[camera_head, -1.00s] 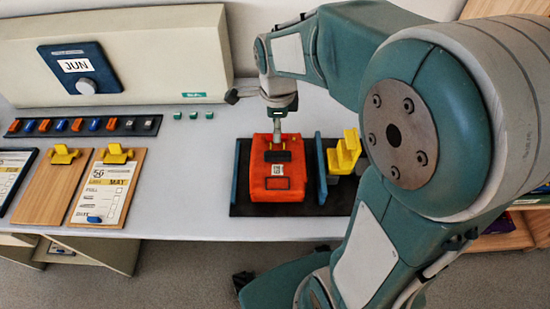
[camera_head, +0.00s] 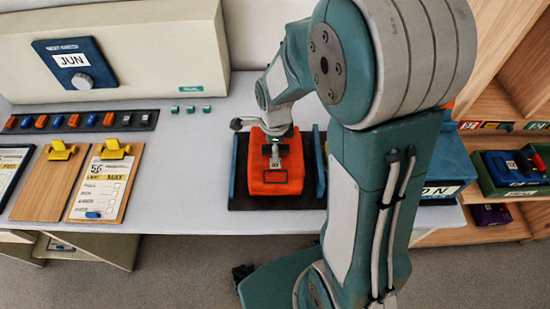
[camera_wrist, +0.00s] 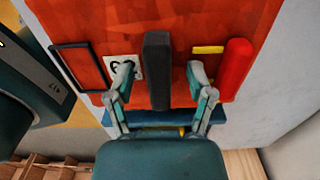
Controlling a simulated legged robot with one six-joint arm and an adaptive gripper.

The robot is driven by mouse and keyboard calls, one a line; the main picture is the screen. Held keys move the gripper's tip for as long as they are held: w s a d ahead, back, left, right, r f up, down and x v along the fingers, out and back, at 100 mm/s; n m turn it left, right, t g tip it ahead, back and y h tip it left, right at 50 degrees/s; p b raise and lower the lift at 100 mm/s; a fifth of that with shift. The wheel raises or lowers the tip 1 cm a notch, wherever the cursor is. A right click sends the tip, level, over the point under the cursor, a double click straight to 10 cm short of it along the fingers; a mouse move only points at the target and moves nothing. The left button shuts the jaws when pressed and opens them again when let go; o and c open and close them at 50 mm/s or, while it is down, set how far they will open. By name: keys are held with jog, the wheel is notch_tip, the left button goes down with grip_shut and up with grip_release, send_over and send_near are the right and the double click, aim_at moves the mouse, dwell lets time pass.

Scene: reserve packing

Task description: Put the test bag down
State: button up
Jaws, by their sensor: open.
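The orange test bag (camera_head: 277,182) lies flat in a dark tray (camera_head: 240,200) with blue side rails on the table. In the wrist view its orange face (camera_wrist: 130,22) fills the upper part, with a dark handle bar (camera_wrist: 157,65), a printed white label and a red cylinder. My gripper (camera_wrist: 160,75) is open, with one finger on each side of the handle bar and visible gaps to it. In the head view my gripper (camera_head: 275,158) is over the bag's middle and hides part of it.
A cream cabinet with a JUN dial (camera_head: 75,62) stands at the back. Clipboards (camera_head: 104,184) and a row of coloured pieces (camera_head: 80,121) lie to the left. Shelves with a green-edged bin (camera_head: 515,170) stand right. Table between the clipboards and tray is clear.

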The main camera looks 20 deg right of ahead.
grip_shut()
jog(key=shift+r, duration=0.1)
jog(key=shift+r, duration=0.2)
notch_tip(320, 180, up, 2)
jog(key=shift+w+r, duration=0.1)
jog(key=shift+r, duration=0.15)
jog(key=s+r, duration=1)
jog(key=s, duration=0.4)
